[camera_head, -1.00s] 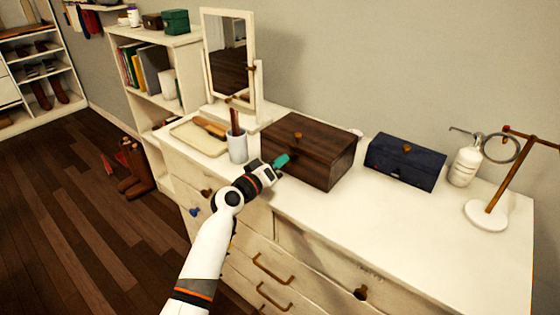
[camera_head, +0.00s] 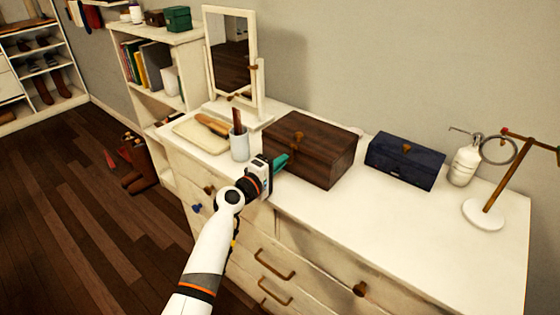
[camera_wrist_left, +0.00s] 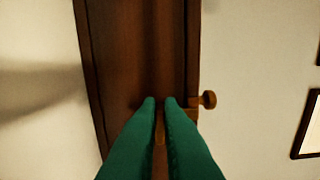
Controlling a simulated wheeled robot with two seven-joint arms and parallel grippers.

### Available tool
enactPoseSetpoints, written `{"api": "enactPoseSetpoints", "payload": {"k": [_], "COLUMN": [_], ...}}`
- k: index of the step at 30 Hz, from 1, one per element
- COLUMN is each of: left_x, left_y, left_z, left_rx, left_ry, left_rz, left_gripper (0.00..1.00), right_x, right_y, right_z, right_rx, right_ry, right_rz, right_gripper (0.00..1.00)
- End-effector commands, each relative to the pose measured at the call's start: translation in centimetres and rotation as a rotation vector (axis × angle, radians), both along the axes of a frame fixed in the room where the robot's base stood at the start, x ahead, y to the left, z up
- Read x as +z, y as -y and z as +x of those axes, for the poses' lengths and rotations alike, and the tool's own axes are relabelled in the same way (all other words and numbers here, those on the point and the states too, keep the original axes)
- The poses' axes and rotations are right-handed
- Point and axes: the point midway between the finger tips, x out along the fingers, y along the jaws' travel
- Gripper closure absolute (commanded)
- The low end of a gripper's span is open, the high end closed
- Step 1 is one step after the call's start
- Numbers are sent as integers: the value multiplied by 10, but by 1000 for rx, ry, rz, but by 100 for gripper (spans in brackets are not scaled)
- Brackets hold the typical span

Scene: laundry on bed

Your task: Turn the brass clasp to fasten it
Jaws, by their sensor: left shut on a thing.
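The dark wooden box (camera_head: 318,158) stands closed on the white dresser, with a round brass knob (camera_head: 298,136) on its lid. In the left wrist view the box (camera_wrist_left: 140,50) fills the middle and the knob (camera_wrist_left: 208,99) sticks out to the right. My left gripper (camera_head: 282,160) is at the box's front left side. Its green fingers (camera_wrist_left: 160,102) are close together on a narrow brass piece, the clasp (camera_wrist_left: 160,130), at the box face. Most of the clasp is hidden by the fingers. My right gripper is not in view.
A grey cup (camera_head: 239,147) with a brush stands just left of the gripper, by a cream tray (camera_head: 192,140) and a mirror (camera_head: 232,55). A navy box (camera_head: 405,165), a white bottle (camera_head: 465,165) and a brass stand (camera_head: 487,212) are to the right. The dresser top (camera_head: 400,225) in front is clear.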

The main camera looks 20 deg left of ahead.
Motion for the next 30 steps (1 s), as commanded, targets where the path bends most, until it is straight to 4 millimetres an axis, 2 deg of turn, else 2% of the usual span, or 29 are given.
{"api": "enactPoseSetpoints", "payload": {"k": [20,21,24,30], "left_x": [-1,-1,-1,-1], "left_y": [-1,-1,-1,0], "left_z": [0,0,0,0], "left_rx": [3,3,2,1], "left_ry": [-19,-18,-19,-19], "left_rz": [-55,-54,-54,-53], "left_gripper": [100,87,72,72], "right_x": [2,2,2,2], "right_y": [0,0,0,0], "right_z": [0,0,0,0], "right_rx": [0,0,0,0], "right_ry": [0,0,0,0], "right_rz": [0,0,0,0], "right_gripper": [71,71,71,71]}}
